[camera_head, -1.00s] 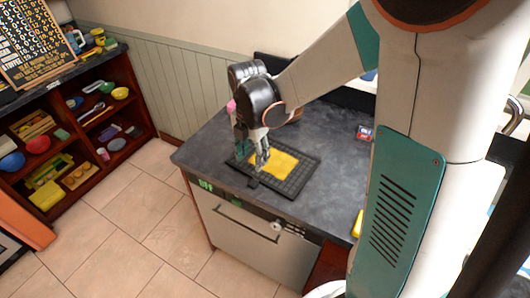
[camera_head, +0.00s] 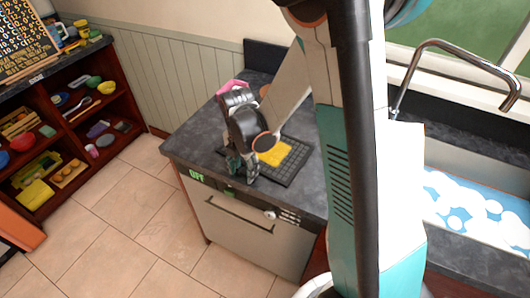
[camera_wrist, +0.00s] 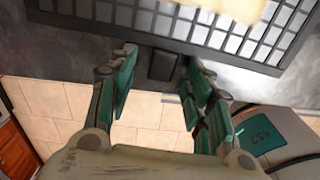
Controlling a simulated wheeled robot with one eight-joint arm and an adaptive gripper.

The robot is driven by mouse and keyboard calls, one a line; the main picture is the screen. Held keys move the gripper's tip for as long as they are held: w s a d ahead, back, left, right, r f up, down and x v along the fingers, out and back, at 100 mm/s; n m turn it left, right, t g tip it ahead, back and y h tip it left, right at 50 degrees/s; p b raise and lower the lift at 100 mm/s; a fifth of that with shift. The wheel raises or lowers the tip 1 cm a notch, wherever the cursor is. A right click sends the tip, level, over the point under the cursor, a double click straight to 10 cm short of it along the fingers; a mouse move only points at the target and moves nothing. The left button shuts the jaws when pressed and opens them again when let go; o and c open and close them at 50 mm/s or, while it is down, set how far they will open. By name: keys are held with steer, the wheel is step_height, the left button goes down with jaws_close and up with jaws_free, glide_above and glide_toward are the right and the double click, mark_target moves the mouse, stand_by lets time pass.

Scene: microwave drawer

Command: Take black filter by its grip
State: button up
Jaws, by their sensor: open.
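The black filter (camera_head: 297,165) is a flat gridded tray lying on the dark countertop, with a yellow piece (camera_head: 273,152) on it. In the wrist view the filter's grid (camera_wrist: 205,36) spans the top, and its small black grip (camera_wrist: 163,65) sticks out from the near edge. My gripper (camera_head: 243,168) is at the filter's near left side in the head view, partly covering it. In the wrist view my gripper (camera_wrist: 160,85) is open, with one teal finger on each side of the grip and visible gaps between. I cannot tell the height of the fingertips over the counter.
The counter (camera_head: 190,148) ends at a front edge just below the filter, above a drawer front (camera_head: 240,228) with a handle. A pink object (camera_head: 232,86) is behind my gripper. A sink (camera_head: 470,205) with a faucet is at the right, shelves (camera_head: 75,115) at the left.

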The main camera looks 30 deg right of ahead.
jaws_close()
stand_by(0.4)
